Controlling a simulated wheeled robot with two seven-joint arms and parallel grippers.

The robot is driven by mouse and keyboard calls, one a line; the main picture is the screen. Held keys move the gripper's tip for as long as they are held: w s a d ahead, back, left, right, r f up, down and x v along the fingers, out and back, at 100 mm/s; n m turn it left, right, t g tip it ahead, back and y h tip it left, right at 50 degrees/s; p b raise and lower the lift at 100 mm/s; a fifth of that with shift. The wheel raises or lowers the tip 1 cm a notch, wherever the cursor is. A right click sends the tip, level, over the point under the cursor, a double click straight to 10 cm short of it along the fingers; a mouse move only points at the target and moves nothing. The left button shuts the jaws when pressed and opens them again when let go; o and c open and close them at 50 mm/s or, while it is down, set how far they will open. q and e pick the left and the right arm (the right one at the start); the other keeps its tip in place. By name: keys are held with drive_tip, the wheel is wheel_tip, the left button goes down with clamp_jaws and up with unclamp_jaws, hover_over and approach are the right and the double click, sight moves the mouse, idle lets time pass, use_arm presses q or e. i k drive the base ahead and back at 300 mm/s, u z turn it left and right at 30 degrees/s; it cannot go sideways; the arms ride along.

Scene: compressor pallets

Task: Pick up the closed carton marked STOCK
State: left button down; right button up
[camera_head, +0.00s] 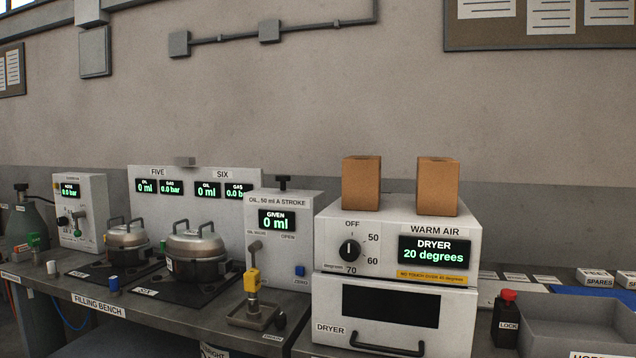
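No carton with a readable STOCK mark shows in the head view. Two plain brown cartons, a left one (361,185) and a right one (438,188), stand upright and apart on top of the dryer (330,300). I see no lettering on their visible sides, and I cannot tell whether their tops are closed. Small white boxes at the right edge, one at the left (594,278) and one at the right (626,280), carry labels that seem to read SPARES. Neither of my grippers is in view.
The filling bench (180,318) holds two lidded pots (196,250) (126,241), an oil pump unit (283,235) and a gas panel (82,212).

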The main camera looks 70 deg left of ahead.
sight(437, 186)
drive_tip(key=u, duration=2.35)
